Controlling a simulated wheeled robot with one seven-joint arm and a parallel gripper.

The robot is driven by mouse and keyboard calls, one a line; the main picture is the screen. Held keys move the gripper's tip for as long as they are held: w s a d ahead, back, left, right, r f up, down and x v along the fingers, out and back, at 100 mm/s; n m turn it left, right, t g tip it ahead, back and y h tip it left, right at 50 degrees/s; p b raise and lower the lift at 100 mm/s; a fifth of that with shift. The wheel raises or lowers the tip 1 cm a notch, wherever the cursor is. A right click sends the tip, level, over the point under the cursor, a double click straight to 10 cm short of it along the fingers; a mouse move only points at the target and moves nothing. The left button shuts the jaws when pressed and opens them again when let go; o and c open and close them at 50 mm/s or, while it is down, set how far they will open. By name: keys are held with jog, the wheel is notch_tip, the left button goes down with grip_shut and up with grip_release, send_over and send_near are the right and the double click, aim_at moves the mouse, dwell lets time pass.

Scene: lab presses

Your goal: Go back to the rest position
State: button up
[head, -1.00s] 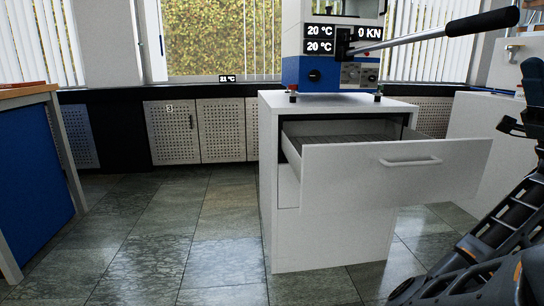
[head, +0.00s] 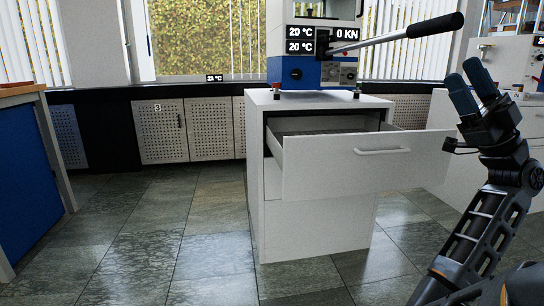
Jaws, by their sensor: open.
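My gripper (head: 472,88) is at the right of the head view, at the upper end of my raised arm. Its two dark blue-grey fingers point up and stand apart, with nothing between them. It is to the right of the white cabinet (head: 318,225) and of its pulled-out drawer (head: 340,170). The drawer's handle (head: 382,151) is free, and the gripper is clear of it in the picture.
A press (head: 310,72) with a long black-gripped lever (head: 435,26) stands on the cabinet. Another white bench unit (head: 440,140) is behind my arm. A blue-sided table (head: 25,180) is at the left. Tiled floor (head: 150,240) between them is clear.

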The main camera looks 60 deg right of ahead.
jog(key=w+f+m+g+h, duration=0.5)
jog(key=w+f+m+h, duration=0.6)
jog(key=w+f+m, duration=0.25)
jog(key=w+a+f+m+g, duration=0.1)
jog(key=w+a+f+g, duration=0.15)
jog(key=f, duration=0.35)
jog(key=w+a+f+m+g, duration=0.1)
jog(key=w+a+f+m, duration=0.15)
jog(key=f, duration=0.25)
jog(key=s+a+f+n+g+y, duration=0.1)
jog(key=s+a+f+g, duration=0.15)
jog(key=a+f, duration=0.6)
jog(key=s+a+f+g, duration=0.1)
jog(key=a+f+g, duration=0.2)
jog(key=a+f, duration=0.55)
jog(key=s+a+r+n+y, duration=0.2)
jog(key=s+a, duration=0.4)
jog(key=a, duration=0.3)
jog(key=s+a+r+n+y, duration=0.25)
jog(key=s+a, duration=0.25)
jog(key=a, duration=0.3)
notch_tip(320, 180, up, 36)
jog(key=p, duration=3.5)
jog(key=shift+s+a+f+t, duration=0.15)
jog(key=shift+a+t, duration=0.2)
jog(key=shift+t, duration=0.05)
